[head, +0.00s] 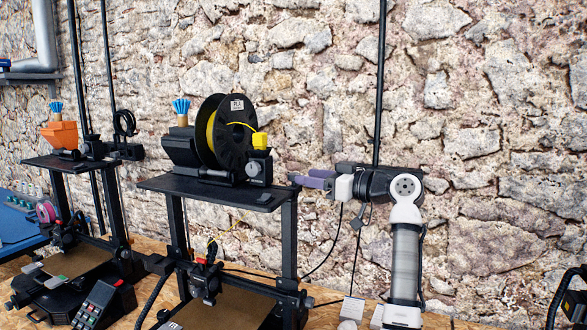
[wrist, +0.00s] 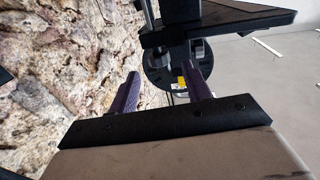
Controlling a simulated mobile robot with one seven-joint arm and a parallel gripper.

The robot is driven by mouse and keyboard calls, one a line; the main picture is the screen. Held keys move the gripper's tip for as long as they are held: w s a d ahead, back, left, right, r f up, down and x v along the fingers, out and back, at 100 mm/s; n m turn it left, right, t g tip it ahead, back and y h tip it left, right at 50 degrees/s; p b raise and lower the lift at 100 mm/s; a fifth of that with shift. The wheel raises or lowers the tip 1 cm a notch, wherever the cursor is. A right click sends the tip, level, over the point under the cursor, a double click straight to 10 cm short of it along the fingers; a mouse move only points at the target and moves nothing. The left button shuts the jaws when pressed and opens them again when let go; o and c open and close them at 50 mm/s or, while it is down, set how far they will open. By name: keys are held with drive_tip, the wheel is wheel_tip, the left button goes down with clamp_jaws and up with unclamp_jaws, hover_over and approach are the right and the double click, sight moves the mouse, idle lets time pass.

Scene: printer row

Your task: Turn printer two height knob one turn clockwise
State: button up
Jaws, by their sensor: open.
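The nearer printer (head: 289,240) is a black frame with a dark top shelf (head: 215,190) carrying a black spool of yellow filament (head: 228,132). A second, similar printer (head: 60,165) stands farther left. No number shows on either, and I cannot tell which part is the height knob. My gripper (head: 299,180) is just right of the nearer printer's top shelf, in front of the stone wall, its purple fingers pointing left. In the wrist view my gripper (wrist: 161,74) is open, with nothing seen held. A dark round part (wrist: 158,80) shows beyond the fingers.
The rough stone wall (head: 450,90) is close behind the printers and arm. A black vertical pipe (head: 379,90) runs up it, and cables hang below my gripper. A black control box (head: 103,303) sits on the wooden bench between the printers.

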sight(294, 174)
drive_tip(key=shift+p+x, duration=0.65)
drive_tip(key=shift+x, duration=1.95)
drive_tip(key=c, duration=0.9)
drive_tip(key=shift+c, duration=0.2)
drive_tip(key=shift+f+t+b, duration=0.1)
drive_tip(key=shift+t+b, duration=0.2)
drive_tip(key=shift+b, duration=0.1)
drive_tip(key=m+t+h+b, duration=0.2)
drive_tip(key=t, duration=0.1)
drive_tip(key=shift+f+m+h, duration=0.1)
drive_tip(key=shift+m+h, duration=0.3)
drive_tip(key=m+t+h+b, duration=0.1)
drive_tip(key=m+t+h, duration=0.2)
drive_tip(key=h, duration=0.1)
drive_tip(key=shift+a, duration=0.1)
drive_tip(key=shift+r+m+t+h+b, duration=0.15)
drive_tip(key=shift+m+t+h, duration=0.3)
drive_tip(key=shift+m+h, duration=0.55)
drive_tip(key=shift+r+m+t+h+b, duration=0.15)
drive_tip(key=shift+m+t+h, duration=0.45)
drive_tip(key=shift+h, duration=0.7)
drive_tip(key=shift+f, duration=0.15)
